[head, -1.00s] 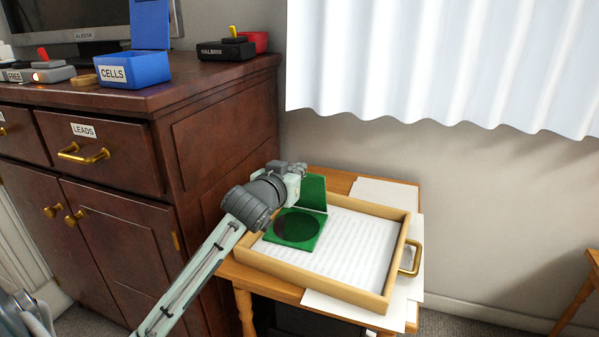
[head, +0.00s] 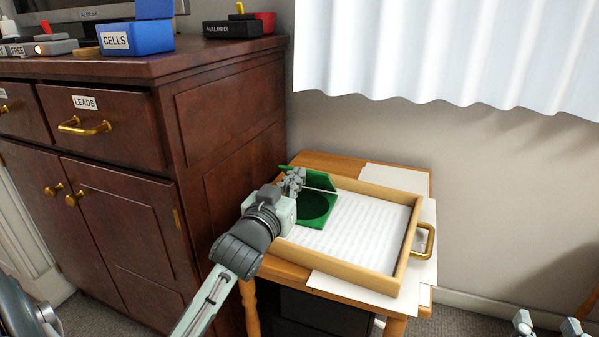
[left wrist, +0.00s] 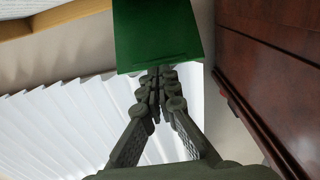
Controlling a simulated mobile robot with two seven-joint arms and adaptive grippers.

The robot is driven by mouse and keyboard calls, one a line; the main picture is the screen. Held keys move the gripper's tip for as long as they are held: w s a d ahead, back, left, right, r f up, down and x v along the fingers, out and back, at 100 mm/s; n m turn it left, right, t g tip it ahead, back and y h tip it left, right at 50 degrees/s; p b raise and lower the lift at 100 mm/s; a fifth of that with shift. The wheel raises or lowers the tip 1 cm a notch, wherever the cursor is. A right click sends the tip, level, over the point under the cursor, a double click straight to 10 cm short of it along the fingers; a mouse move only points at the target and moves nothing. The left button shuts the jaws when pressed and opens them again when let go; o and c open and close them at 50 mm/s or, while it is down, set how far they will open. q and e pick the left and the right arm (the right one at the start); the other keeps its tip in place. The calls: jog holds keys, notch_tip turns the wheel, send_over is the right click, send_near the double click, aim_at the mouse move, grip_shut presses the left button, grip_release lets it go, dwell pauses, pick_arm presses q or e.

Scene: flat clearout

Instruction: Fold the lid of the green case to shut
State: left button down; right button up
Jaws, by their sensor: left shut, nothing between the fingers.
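The green case (head: 313,207) lies open in the left part of a wooden tray (head: 345,276), showing a dark round recess. Its green lid (head: 318,180) stands raised and tilted at the back edge of the case. My left gripper (head: 293,180) is at the left part of the lid, its fingers shut and empty. In the left wrist view the lid (left wrist: 158,35) is a flat green panel just beyond the shut fingertips (left wrist: 157,75); I cannot tell whether they touch it. My right gripper (head: 547,326) shows only its separated finger ends at the bottom right.
The tray, with a printed sheet (head: 365,225), sits on a small wooden table (head: 345,164) with loose papers. A dark wooden cabinet (head: 232,135) stands close at left, bearing a blue CELLS box (head: 137,38). A white curtain (head: 445,50) hangs behind.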

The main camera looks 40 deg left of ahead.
pick_arm(q)
jog(key=f, duration=0.1)
jog(key=s+f, duration=0.2)
jog(key=shift+s+d, duration=0.1)
jog(key=shift+d, duration=0.15)
jog(key=shift+s+f, duration=0.15)
jog(key=shift+f, duration=0.1)
dwell(1.0)
